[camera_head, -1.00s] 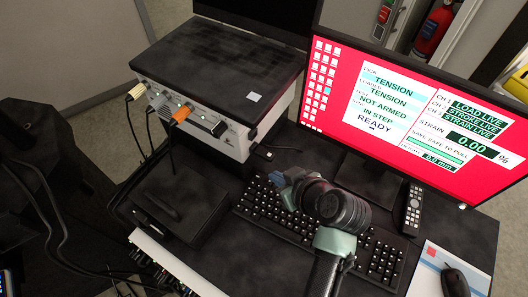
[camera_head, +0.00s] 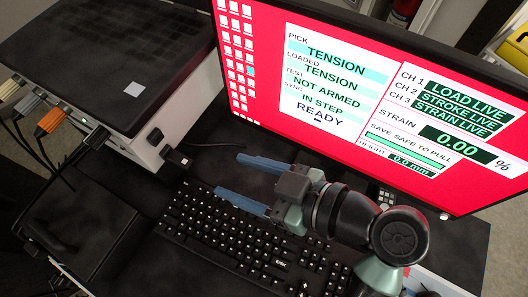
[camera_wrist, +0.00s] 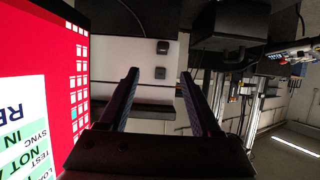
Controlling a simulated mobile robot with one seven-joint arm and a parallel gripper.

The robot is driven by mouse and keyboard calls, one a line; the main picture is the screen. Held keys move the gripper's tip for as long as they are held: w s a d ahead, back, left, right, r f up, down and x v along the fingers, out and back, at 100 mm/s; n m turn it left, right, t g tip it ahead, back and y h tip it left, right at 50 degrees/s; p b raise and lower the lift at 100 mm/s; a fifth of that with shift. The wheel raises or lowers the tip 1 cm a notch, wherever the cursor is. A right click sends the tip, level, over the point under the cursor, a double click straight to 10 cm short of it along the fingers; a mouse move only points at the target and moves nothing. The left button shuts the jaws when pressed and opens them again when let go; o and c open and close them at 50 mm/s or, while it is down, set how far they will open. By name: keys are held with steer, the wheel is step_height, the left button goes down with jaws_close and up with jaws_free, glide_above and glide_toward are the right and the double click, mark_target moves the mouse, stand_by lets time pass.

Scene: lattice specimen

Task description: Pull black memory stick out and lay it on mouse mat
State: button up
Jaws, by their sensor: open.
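Two small black blocks are at the white instrument box's right side: an upper one (camera_head: 155,137) and a lower one (camera_head: 178,158) with a pale mark. Both also show in the wrist view, one (camera_wrist: 163,47) above the other (camera_wrist: 160,72). I cannot tell for sure which is the memory stick. My gripper (camera_head: 240,177) is open and empty above the keyboard's back edge, its blue fingers pointing left toward the blocks, still apart from them. The pale mouse mat (camera_head: 440,284) shows only partly at the bottom right, mostly hidden by my arm.
The white box (camera_head: 190,95) carries a dark lid, with cables plugged into its front. A large red-screened monitor (camera_head: 330,90) stands close behind my gripper. The black keyboard (camera_head: 240,235) lies below it. A remote (camera_head: 385,198) is partly hidden behind my arm.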

mark_target(179, 158)
steer(key=x, duration=1.3)
steer(key=shift+s+a+r, duration=0.2)
steer(key=shift+s, duration=0.1)
jaws_close()
stand_by(0.6)
